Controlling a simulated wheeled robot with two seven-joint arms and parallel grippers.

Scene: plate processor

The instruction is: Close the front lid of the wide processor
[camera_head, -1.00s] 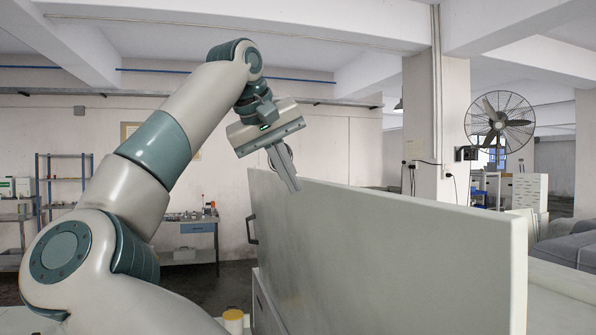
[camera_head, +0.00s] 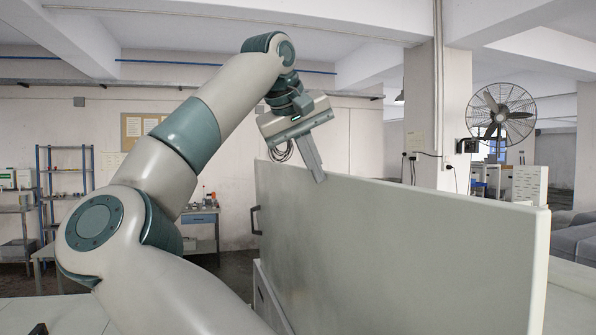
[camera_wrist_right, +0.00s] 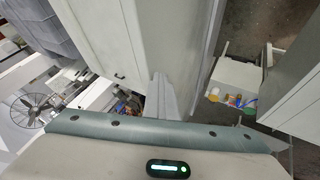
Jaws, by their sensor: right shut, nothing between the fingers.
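The wide processor's front lid (camera_head: 400,250) is a big pale grey panel standing raised, nearly upright, across the middle and right of the head view. A dark handle (camera_head: 256,220) sits at its left edge. My right gripper (camera_head: 318,176) is shut and empty, pointing down at the lid's top edge near the far left end. I cannot tell whether it touches the lid. In the right wrist view the closed fingers (camera_wrist_right: 162,88) overlap the pale panel (camera_wrist_right: 195,45). The lid hides most of the processor body. My left gripper is not in view.
A workbench (camera_head: 203,220) and a blue shelf rack (camera_head: 65,185) stand along the back wall. A column (camera_head: 428,160) and a fan (camera_head: 500,115) are behind the lid.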

